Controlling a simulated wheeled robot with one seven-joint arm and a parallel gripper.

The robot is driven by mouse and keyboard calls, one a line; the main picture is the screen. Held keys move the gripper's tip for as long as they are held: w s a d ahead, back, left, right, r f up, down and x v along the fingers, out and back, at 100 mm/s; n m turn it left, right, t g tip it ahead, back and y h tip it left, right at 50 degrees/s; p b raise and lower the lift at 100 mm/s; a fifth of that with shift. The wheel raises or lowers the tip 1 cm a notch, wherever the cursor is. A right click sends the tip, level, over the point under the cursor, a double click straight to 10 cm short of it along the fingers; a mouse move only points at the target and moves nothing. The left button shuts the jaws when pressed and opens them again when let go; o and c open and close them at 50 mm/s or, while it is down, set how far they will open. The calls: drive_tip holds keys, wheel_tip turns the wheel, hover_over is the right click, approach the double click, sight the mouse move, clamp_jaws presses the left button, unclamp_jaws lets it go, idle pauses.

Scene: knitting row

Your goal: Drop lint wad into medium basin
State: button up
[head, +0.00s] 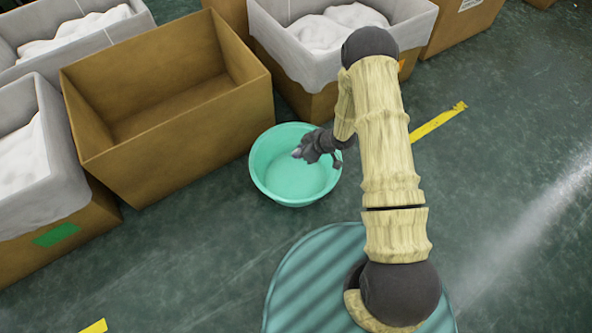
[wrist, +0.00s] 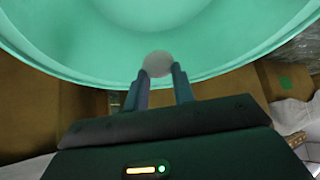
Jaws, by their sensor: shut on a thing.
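The medium basin (head: 290,184) is a round, mint-green tub on the floor in the middle of the head view. Its inside looks empty there. My gripper (head: 303,153) is over the basin, towards its right and far side. In the wrist view the fingers of my gripper (wrist: 160,72) are shut on a small pale grey, roundish lint wad (wrist: 158,64). The basin (wrist: 220,40) fills the upper part of that view, behind the wad. The wad appears inside the basin's outline; its exact height above the basin cannot be told.
An open, empty cardboard box (head: 185,140) stands just left of the basin. Lined boxes with white fluffy stuff stand behind (head: 330,45) and at the left (head: 40,190). Yellow tape (head: 438,121) marks the dark green floor, which is clear at the right.

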drive_tip(key=o, duration=1)
drive_tip(key=p+v, duration=0.9)
drive_tip(key=v, duration=0.8)
drive_tip(key=shift+d, duration=0.15)
drive_tip(key=shift+r, duration=0.1)
